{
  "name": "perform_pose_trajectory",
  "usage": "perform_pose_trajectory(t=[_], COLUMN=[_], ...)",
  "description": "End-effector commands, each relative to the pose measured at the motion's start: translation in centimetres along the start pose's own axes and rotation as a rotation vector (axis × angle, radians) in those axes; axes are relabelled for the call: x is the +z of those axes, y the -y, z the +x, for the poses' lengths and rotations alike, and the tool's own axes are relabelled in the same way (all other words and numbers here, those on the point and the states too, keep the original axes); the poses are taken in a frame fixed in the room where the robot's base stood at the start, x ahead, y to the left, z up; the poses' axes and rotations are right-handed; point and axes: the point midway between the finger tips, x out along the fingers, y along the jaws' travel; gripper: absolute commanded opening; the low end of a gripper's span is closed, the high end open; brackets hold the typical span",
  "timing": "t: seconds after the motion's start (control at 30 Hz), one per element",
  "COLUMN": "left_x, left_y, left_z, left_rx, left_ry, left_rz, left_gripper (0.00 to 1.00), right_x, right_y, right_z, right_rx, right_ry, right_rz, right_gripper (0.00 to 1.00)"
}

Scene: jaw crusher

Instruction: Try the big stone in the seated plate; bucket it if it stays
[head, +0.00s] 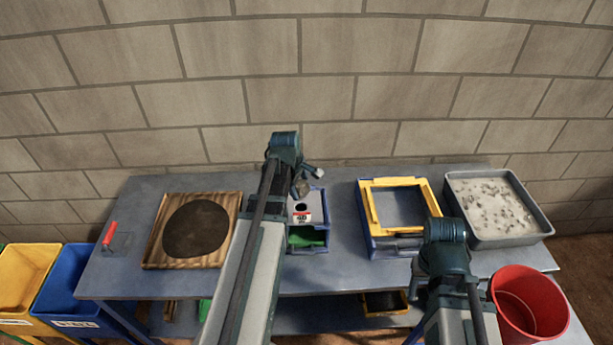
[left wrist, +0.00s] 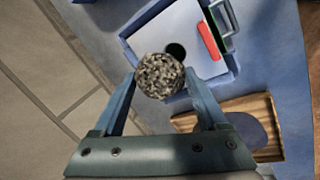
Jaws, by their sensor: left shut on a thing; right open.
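My left gripper (head: 302,188) is shut on the big stone (left wrist: 160,76), a rough, speckled grey lump between its two fingertips. In the head view the stone (head: 301,180) is partly hidden by the gripper. It is held above the blue crusher box (head: 322,205). The white plate (left wrist: 190,38) sits in the top of that box. It has a round dark hole and a red bar, and the stone covers part of it in the left wrist view. My right gripper (head: 418,274) is open, low at the right; its fingertips are hard to make out.
A wooden board with a dark round patch (head: 196,228) lies left. A yellow-framed blue box (head: 400,207) and a grey tray of pebbles (head: 495,210) stand right. A red bucket (head: 528,303) is at front right. Yellow (head: 25,280) and blue bins (head: 65,290) stand left of the table.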

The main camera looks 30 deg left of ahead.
Motion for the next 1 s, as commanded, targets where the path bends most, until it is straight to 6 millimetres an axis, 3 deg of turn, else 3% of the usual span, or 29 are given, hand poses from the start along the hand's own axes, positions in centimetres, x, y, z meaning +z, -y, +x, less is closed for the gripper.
perform_pose_trajectory(t=[0.57,1.0], left_x=[0.0,0.0], left_y=[0.1,1.0], left_z=[0.2,2.9], left_rx=[0.016,0.015], left_ry=[0.001,0.001], left_rz=[-0.012,-0.011], left_gripper=[0.00,0.00], right_x=[0.0,-0.1], right_y=[0.0,0.3], right_z=[0.4,3.1], right_rx=[0.000,0.000], right_ry=[0.000,0.000], right_rz=[0.000,0.001], right_gripper=[0.50,0.50])
